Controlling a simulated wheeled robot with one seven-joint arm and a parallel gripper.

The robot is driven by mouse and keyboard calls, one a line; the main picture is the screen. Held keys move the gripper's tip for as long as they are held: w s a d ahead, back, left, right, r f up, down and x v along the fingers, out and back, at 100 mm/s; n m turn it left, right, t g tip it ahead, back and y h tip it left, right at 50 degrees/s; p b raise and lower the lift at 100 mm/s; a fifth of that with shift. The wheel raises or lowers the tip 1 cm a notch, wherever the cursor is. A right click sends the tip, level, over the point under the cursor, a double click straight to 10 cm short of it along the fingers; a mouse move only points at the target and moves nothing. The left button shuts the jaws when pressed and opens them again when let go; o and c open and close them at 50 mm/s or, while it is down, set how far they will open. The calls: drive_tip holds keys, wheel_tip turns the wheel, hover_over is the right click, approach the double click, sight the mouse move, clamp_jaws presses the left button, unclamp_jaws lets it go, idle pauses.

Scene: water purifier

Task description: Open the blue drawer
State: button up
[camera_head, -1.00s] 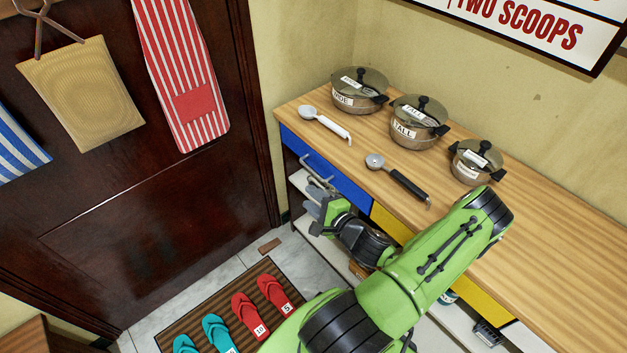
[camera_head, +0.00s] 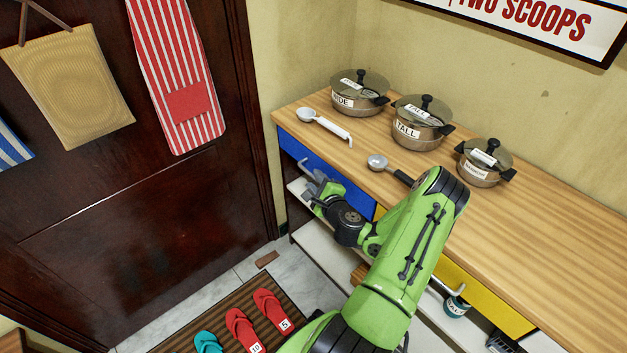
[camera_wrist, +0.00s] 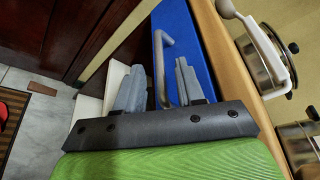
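The blue drawer (camera_head: 352,192) is under the left end of the wooden counter, and its front looks flush with the counter edge. Its grey bar handle (camera_wrist: 163,62) shows in the wrist view against the blue front. My gripper (camera_head: 316,186) is at the drawer front, partly covering it. In the wrist view my gripper (camera_wrist: 160,85) is open, with one grey finger on each side of the handle. I cannot tell whether either finger touches the bar. The handle's lower end is hidden behind the gripper body.
The counter (camera_head: 520,250) holds pots, including one labelled TALL (camera_head: 417,125), and two scoops. A yellow drawer (camera_head: 480,295) is to the right. A white shelf (camera_head: 320,245) lies below. A dark door (camera_head: 150,210) stands left, and a mat with sandals (camera_head: 240,325) is on the floor.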

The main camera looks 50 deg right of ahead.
drive_tip(key=shift+x, duration=1.25)
clamp_jaws()
